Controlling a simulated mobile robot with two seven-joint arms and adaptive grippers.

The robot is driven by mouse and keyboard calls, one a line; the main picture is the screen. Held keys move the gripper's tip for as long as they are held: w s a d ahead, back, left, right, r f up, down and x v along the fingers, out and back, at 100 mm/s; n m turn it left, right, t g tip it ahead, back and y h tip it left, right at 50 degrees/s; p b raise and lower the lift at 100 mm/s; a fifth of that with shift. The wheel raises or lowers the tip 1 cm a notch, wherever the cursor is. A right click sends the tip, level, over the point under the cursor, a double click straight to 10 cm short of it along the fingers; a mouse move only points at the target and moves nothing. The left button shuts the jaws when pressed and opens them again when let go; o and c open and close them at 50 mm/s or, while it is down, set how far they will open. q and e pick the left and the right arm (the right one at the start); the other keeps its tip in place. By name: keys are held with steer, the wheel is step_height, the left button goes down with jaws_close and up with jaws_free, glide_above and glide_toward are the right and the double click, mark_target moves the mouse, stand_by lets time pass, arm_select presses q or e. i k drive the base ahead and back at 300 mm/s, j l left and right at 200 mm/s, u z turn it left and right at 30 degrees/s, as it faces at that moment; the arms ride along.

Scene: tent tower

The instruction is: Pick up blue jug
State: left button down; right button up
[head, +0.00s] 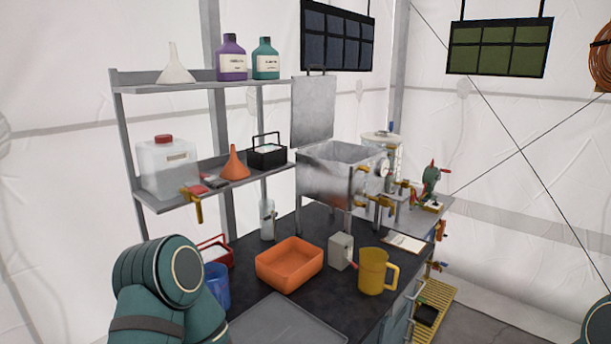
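A blue jug (216,284) stands on the dark worktop at the lower left of the head view. My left arm is in front of its lower left part, so only some of its body and rim show. A handle cannot be made out. My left arm fills the lower left corner, but its gripper is out of the picture. Only a small piece of my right arm shows at the lower right edge, and its gripper is not seen.
An orange tray (290,265), a yellow jug (373,272) and a grey box (341,250) stand right of the blue jug. A red-handled carrier (214,249) is just behind it. Shelves (200,87) overhang the back left. A flat grey tray (285,322) lies in front.

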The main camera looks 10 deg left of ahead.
mark_target(216, 279)
steer(key=u, duration=1.1)
steer(key=z, duration=0.2)
steer(key=k+j, duration=0.05)
